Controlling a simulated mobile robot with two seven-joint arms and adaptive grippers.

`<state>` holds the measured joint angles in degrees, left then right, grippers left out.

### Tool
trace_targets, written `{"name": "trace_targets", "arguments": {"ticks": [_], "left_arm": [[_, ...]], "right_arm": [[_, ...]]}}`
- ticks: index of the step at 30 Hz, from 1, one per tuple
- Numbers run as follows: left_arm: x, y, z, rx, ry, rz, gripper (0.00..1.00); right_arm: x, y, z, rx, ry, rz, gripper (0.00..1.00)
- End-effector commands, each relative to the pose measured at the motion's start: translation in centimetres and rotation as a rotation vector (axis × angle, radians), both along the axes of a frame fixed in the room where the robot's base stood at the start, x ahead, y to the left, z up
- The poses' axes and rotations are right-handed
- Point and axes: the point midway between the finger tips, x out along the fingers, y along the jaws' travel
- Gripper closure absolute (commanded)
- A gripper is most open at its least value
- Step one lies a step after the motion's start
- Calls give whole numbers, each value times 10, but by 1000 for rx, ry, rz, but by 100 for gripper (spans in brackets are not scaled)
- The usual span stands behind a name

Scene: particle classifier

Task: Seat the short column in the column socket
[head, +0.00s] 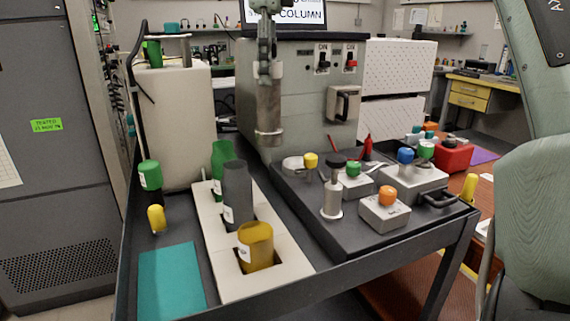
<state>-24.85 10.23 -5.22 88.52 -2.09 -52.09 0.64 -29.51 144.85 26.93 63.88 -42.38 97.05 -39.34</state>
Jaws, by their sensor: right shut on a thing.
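My right gripper (267,72) comes down from the top edge, in front of the grey-green cabinet. It is shut on a metal cylinder with a wider lower rim, which I take to be the short column (268,108). The column hangs upright. Its lower end looks above the deck, left of and apart from a low round metal fitting (291,164) with a yellow knob (310,160) at the dark deck's back-left corner. That fitting may be the column socket; its opening is not clear. My left gripper is not in view.
A pale rack (215,255) holds green, dark grey and yellow cylinders just left of the dark deck (300,200). On the deck stand a metal post with a black knob (332,198) and several knobbed boxes. A teal mat (170,280) lies front left, bare.

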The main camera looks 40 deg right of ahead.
Motion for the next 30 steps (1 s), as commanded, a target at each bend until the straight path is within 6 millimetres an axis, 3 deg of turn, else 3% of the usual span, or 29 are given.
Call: {"name": "trace_targets", "arguments": {"ticks": [5,21,30], "left_arm": [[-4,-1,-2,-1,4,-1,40],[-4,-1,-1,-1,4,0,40],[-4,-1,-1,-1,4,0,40]], "right_arm": [[6,-2,-7,1,-3,-2,100],[22,-98,-65,0,-3,-1,100],[23,-107,-78,-1,-2,3,100]]}}
